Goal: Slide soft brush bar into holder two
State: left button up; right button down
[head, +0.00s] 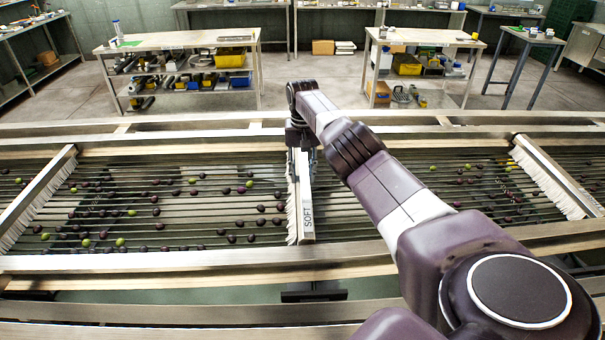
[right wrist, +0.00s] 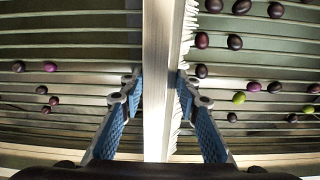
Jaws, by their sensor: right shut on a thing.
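The soft brush bar (head: 306,215) is a pale metal bar with white bristles along its left side and the word SOFT near its front end. It lies across the roller bed in the middle of the head view. My right gripper (head: 301,150) is on the far part of the bar from above. In the right wrist view the bar (right wrist: 157,60) runs between the two blue-padded fingers, and the gripper (right wrist: 160,88) is shut on it. I cannot make out holder two or whether the bar's ends sit in a holder. My left gripper is out of view.
Other bristled bars cross the bed at left (head: 38,188) and right (head: 553,172). Several dark and green olives (head: 120,242) lie on the rollers. A front rail (head: 180,262) and back rail (head: 180,137) border the bed. Workbenches (head: 185,38) stand behind.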

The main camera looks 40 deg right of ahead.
aim_at(302, 175)
jog(key=shift+f, duration=0.1)
jog(key=c, duration=1.4)
grip_release()
jog(key=shift+s, duration=0.1)
notch_tip(302, 175, up, 12)
jog(key=shift+r, duration=0.1)
